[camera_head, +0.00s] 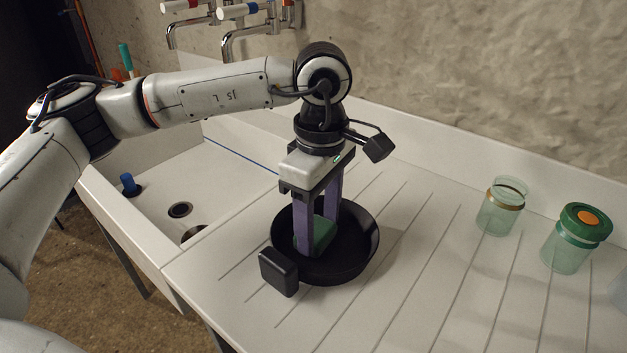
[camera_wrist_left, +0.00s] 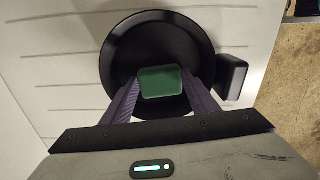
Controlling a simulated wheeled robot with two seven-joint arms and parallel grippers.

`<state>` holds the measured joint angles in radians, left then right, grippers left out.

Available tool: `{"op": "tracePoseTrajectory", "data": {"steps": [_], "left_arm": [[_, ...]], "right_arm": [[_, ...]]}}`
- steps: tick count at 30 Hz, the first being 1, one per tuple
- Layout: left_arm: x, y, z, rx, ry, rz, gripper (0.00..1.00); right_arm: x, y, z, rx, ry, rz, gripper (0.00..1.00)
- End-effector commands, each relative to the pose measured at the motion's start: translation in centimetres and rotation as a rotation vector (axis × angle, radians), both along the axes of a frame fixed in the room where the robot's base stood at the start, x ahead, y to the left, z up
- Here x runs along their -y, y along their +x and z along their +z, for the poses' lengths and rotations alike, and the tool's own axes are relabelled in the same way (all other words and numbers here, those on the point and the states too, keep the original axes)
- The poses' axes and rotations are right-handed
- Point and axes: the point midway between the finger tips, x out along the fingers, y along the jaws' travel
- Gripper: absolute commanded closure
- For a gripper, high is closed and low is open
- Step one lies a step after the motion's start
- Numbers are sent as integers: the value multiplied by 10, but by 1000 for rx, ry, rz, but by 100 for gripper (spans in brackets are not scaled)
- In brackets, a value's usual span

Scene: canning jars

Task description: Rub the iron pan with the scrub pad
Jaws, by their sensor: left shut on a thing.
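The black iron pan (camera_head: 358,252) sits on the ribbed white drainboard, its short block handle (camera_head: 279,272) toward the front left. The green scrub pad (camera_head: 322,232) is inside the pan, between the purple fingers of my left gripper (camera_head: 316,240). My left gripper points down into the pan and is shut on the pad. In the left wrist view the pad (camera_wrist_left: 160,82) is gripped at both sides over the pan (camera_wrist_left: 162,38). Whether the pad touches the pan floor is hard to tell. My right gripper is not in view.
A white sink basin (camera_head: 150,215) with drains lies to the left, with taps (camera_head: 245,22) on the wall behind. An open glass jar (camera_head: 500,210) and a green-lidded jar (camera_head: 573,240) stand on the right. The drainboard between the pan and the jars is clear.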

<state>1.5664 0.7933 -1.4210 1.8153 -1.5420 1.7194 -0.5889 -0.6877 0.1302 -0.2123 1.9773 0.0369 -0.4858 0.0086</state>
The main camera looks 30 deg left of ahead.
Motion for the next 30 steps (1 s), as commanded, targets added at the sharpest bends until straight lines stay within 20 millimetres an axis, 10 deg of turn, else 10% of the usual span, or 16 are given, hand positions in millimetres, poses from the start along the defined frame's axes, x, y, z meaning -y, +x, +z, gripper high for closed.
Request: {"op": "tracePoseTrajectory", "data": {"steps": [30], "left_arm": [[-2, 1, 82, 0, 1, -7, 67]], "right_arm": [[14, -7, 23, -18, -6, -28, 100]]}}
